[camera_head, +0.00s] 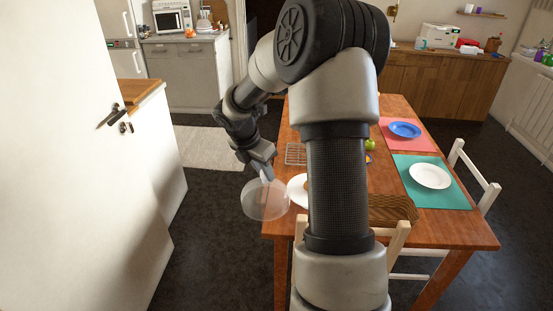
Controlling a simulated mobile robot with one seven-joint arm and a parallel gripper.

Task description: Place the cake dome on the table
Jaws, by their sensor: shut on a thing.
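The cake dome (264,202) is a clear, rounded cover. My gripper (266,178) is shut on it at the top. The dome hangs beside the left edge of the wooden table (283,222), to the left of a white plate (297,189). In this view it overlaps the floor and the table's near left corner; its exact height over the table is hard to tell. The plate is partly hidden behind my arm.
A wire rack (295,154), a green apple (370,145), a blue plate (405,129) on a red mat, a white plate (430,176) on a teal mat and a wicker item (392,208) are on the table. Chairs stand nearby. A white door (75,150) is at left.

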